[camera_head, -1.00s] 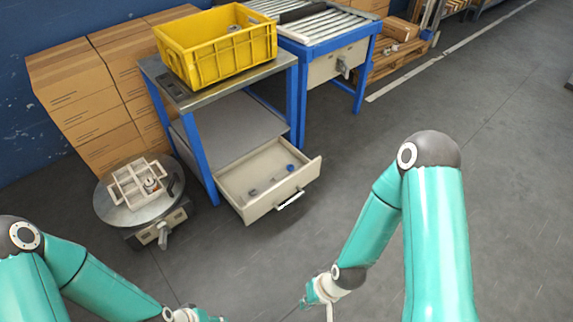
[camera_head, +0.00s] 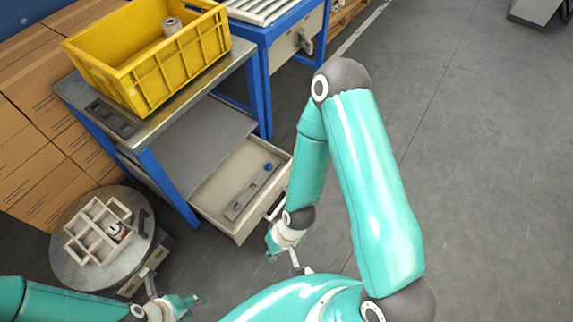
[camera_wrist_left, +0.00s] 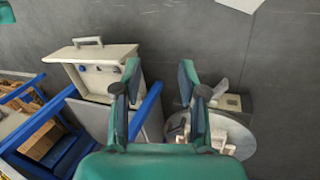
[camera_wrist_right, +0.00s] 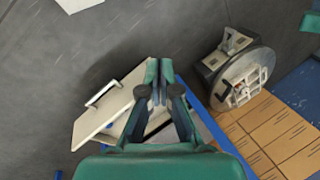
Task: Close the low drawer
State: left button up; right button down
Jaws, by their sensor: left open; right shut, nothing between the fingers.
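The low drawer (camera_head: 222,190) is cream-coloured and stands pulled out under the blue-framed table, with a few small items inside. Its front handle (camera_head: 276,207) is partly covered by my right arm. My right gripper (camera_head: 270,246) is shut and empty, close in front of the drawer front. In the right wrist view, the drawer front and handle (camera_wrist_right: 102,94) lie left of the shut fingers (camera_wrist_right: 159,70). My left gripper (camera_head: 192,300) is open and empty, low in the head view near the round stand. The left wrist view shows the drawer (camera_wrist_left: 100,60) left of its spread fingers (camera_wrist_left: 159,67).
A yellow crate (camera_head: 160,77) with a roll in it stands on the table top (camera_head: 185,110). A round stand (camera_head: 75,270) with a divided tray (camera_head: 98,230) is left of the drawer. Cardboard boxes (camera_head: 30,150) are behind.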

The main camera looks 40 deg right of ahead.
pick_arm(q)
jog(key=shift+w+d, duration=0.25)
jog(key=shift+w, duration=0.3)
pick_arm(e)
jog(key=shift+w+d, duration=0.25)
jog(key=shift+w, duration=0.05)
pick_arm(q)
jog(key=shift+o, duration=0.3)
